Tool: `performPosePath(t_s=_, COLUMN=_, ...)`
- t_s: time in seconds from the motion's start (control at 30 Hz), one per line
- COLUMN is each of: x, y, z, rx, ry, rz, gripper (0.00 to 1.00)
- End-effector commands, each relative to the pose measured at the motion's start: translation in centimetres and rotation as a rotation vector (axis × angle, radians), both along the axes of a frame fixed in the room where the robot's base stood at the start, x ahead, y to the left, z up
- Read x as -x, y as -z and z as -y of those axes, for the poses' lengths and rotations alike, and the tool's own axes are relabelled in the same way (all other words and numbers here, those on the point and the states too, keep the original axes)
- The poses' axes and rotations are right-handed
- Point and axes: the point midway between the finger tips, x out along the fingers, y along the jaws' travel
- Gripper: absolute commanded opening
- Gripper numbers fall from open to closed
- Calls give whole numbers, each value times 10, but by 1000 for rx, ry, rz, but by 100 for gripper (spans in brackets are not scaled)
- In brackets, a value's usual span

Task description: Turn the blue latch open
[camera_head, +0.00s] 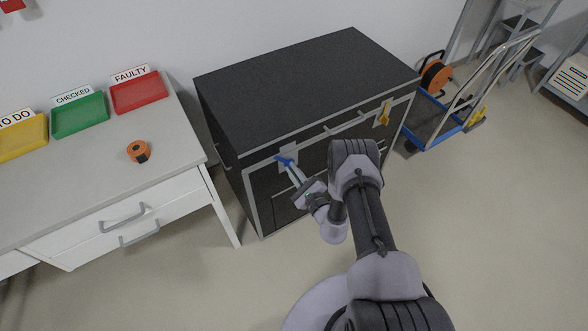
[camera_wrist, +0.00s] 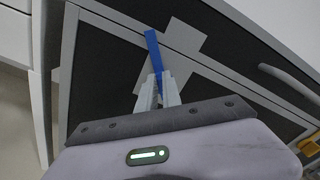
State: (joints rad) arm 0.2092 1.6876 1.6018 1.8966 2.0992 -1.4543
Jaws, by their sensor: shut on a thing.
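The blue latch (camera_head: 284,161) is on the upper left of the front of a black cabinet with grey edging (camera_head: 249,190). In the wrist view the blue latch (camera_wrist: 153,50) is a long narrow bar, tilted a little from upright, in front of a grey plate (camera_wrist: 184,38). My gripper (camera_head: 290,167) reaches the latch from the front. In the wrist view my gripper (camera_wrist: 158,78) is shut on the lower end of the bar, and the fingertips hide that end. The latch's pivot cannot be made out.
A yellow latch (camera_head: 384,116) is on the cabinet's right side. A white table (camera_head: 180,140) with several coloured trays and an orange tape roll (camera_head: 138,151) stands at left. A blue hand truck (camera_head: 440,122) stands at right. The floor in front is clear.

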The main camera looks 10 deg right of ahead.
Motion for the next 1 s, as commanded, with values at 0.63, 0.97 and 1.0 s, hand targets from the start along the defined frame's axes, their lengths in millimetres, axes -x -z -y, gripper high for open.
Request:
performPosePath(t_s=0.63, x=3, y=8, z=-5, rx=567, ry=0, rz=180, gripper=0)
performPosePath(t_s=0.97, x=3, y=12, z=-5, rx=774, ry=0, rz=247, gripper=0)
performPosePath(t_s=1.0, x=3, y=12, z=-5, rx=791, ry=0, rz=253, gripper=0)
